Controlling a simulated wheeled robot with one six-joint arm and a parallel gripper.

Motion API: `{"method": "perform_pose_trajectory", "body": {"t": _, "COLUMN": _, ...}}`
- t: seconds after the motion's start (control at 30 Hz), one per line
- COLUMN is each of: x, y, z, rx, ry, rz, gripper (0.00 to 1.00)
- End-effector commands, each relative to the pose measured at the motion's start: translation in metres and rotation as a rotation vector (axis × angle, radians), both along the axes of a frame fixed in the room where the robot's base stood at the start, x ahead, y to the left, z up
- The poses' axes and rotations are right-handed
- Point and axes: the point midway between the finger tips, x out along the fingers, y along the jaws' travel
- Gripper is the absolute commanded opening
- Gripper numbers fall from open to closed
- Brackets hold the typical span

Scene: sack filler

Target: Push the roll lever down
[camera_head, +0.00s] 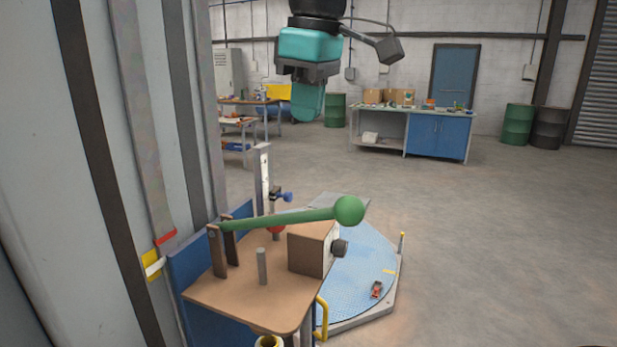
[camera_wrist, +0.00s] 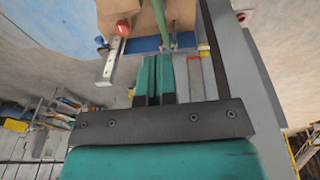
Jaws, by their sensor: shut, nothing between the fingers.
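The roll lever is a green bar (camera_head: 275,219) with a round green knob (camera_head: 349,211) at its right end. It pivots between dark brackets (camera_head: 218,250) on a brown table and tilts slightly up toward the knob. Part of the green bar also shows at the top of the wrist view (camera_wrist: 180,14). My gripper (camera_head: 307,118) is teal and points down, above the knob and a little left of it in the head view, clearly apart from it. Its two teal fingers lie together in the wrist view (camera_wrist: 157,78), with nothing between them.
The brown table (camera_head: 215,287) carries a brown box (camera_head: 308,250) with a dark knob and a grey post (camera_head: 262,266). A grey wall column (camera_head: 80,150) stands close at the left. Open floor (camera_head: 500,230) is at the right.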

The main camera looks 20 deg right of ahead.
Motion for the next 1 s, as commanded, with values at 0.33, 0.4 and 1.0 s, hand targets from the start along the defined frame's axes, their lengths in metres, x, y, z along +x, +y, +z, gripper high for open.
{"method": "perform_pose_trajectory", "body": {"t": 0.33, "x": 0.001, "y": -0.003, "z": -0.009, "rx": 0.002, "ry": 0.001, "rz": -0.008, "gripper": 0.00}}
{"method": "perform_pose_trajectory", "body": {"t": 0.4, "x": 0.002, "y": -0.002, "z": -0.017, "rx": 0.001, "ry": 0.002, "rz": -0.007, "gripper": 0.00}}
{"method": "perform_pose_trajectory", "body": {"t": 1.0, "x": 0.012, "y": -0.007, "z": -0.124, "rx": 0.001, "ry": 0.002, "rz": -0.005, "gripper": 0.00}}
